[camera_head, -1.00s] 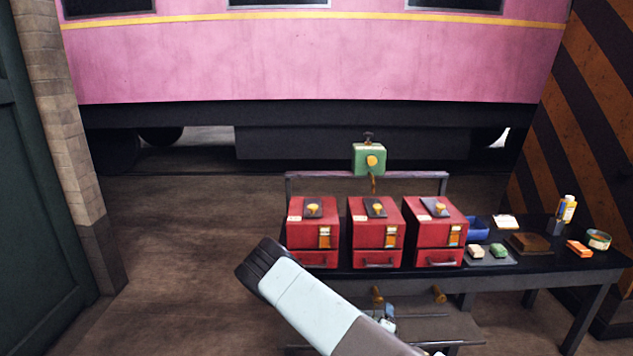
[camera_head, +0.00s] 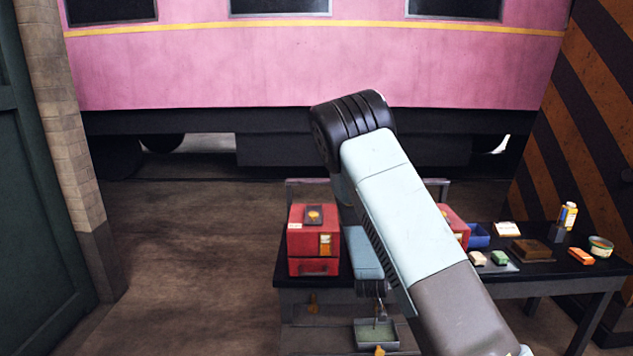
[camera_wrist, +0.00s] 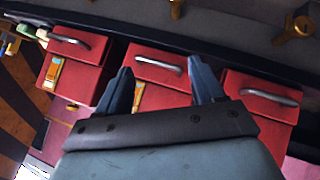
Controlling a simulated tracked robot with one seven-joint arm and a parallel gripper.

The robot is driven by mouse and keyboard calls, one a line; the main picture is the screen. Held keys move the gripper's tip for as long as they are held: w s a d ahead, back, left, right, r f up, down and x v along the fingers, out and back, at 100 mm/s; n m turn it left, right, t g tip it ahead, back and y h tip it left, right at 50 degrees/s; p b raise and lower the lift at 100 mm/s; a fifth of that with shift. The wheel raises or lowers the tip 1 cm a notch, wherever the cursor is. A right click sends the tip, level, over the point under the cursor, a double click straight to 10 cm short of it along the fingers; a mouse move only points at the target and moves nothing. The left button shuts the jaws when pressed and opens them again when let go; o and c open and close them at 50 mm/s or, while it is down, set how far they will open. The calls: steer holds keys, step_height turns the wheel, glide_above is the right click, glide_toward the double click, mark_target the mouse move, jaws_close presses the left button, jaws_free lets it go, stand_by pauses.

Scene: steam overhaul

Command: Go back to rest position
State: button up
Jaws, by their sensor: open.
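My arm rises in front of the table in the head view, its elbow high and its forearm hanging down. My gripper (camera_wrist: 162,82) shows in the wrist view with two blue-grey fingers apart and nothing between them. It is in front of the middle red box (camera_wrist: 155,66), with another red box on either side (camera_wrist: 72,62) (camera_wrist: 258,104). In the head view the left red box (camera_head: 314,238) is clear. The right one (camera_head: 455,226) is partly covered, and the middle one is hidden behind my arm. The fingertips cannot be made out in the head view.
The black table (camera_head: 505,275) carries a blue bin (camera_head: 478,237), small blocks (camera_head: 499,258), a brown pad (camera_head: 531,250), an orange block (camera_head: 581,256), a round tin (camera_head: 600,247) and a bottle (camera_head: 568,215). A pink carriage (camera_head: 300,65) stands behind. The left floor (camera_head: 190,260) is clear.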

steer(key=s+r+m+g+y, duration=0.15)
steer(key=s+r, duration=0.25)
steer(key=r, duration=0.5)
steer(key=s+r+y, duration=0.2)
steer(key=s+r, duration=0.2)
steer(key=r, duration=0.5)
steer(key=s+r+m+g+y, duration=0.1)
steer(key=s+r, duration=0.3)
steer(key=r, duration=0.5)
steer(key=s+d+r, duration=0.1)
steer(key=s+r, duration=0.3)
steer(key=s, duration=0.4)
steer(key=s+d+r, duration=0.1)
steer(key=s+r, duration=0.4)
steer(key=s, duration=0.4)
steer(key=s+d+r, duration=0.1)
steer(key=s+r, duration=0.3)
steer(key=s, duration=0.5)
steer(key=shift+d+r+g+h, duration=0.25)
steer(key=shift+g+h, duration=0.2)
